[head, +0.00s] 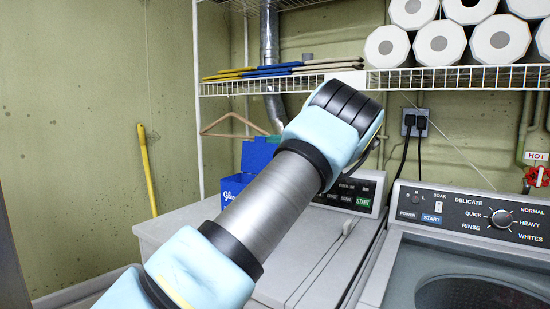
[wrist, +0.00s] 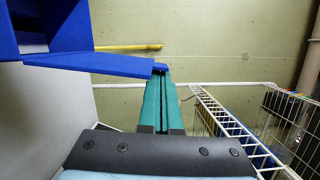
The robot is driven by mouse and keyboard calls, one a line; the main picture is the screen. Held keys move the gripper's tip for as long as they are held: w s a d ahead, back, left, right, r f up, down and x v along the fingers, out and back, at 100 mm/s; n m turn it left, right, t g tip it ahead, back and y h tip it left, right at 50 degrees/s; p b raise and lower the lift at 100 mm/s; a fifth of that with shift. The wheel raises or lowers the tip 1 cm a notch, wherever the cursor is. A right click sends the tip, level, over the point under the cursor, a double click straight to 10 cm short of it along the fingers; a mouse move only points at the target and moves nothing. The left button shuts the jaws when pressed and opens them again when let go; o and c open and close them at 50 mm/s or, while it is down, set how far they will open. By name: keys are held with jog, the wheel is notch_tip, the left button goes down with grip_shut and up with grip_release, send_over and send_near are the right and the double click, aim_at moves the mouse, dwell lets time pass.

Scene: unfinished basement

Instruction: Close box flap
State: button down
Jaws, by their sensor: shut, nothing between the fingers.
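A blue box (head: 233,185) with white lettering stands on a white appliance in the head view, partly hidden behind my arm. A blue panel sticks up at its back. In the wrist view the box (wrist: 62,22) fills the upper left corner, and part of its pale inside shows. A blue flap (wrist: 95,64) juts out from it to the right, standing open. My gripper (wrist: 161,76) has green fingers, shut and empty. Their tips are at the flap's outer end; I cannot tell whether they touch.
A white wire shelf (head: 450,78) with paper rolls (head: 438,42) and folded cloths hangs above the appliance (head: 180,222). A washer (head: 470,235) stands at right. A hanger (head: 230,125) hangs near the box. A yellow handle (head: 147,170) leans on the wall.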

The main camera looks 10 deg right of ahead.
aim_at(262, 143)
jog(key=s+a+n+b, duration=0.1)
jog(key=b, duration=0.1)
jog(key=n+b, duration=0.1)
jog(key=b, duration=0.2)
jog(key=s+a+n+b, duration=0.1)
jog(key=b, duration=0.1)
jog(key=shift+s+a+f+n+g+h, duration=0.3)
jog(key=shift+f, duration=0.05)
jog(key=s+a+n+b, duration=0.1)
jog(key=b, duration=0.3)
jog(key=shift+a+f+n+h, duration=0.1)
jog(key=shift+n+h, duration=0.2)
jog(key=s+a+f+n+t+h+b, duration=0.1)
jog(key=s+a+f+n+h+b, duration=0.2)
jog(key=b, duration=2.8)
jog(key=s+a+f+n, duration=0.3)
jog(key=f+n, duration=0.1)
jog(key=n, duration=0.4)
jog(key=shift+a+f+t+h, duration=0.2)
jog(key=shift+f+t+h, duration=0.1)
jog(key=shift+f+t, duration=0.1)
jog(key=shift+r, duration=0.2)
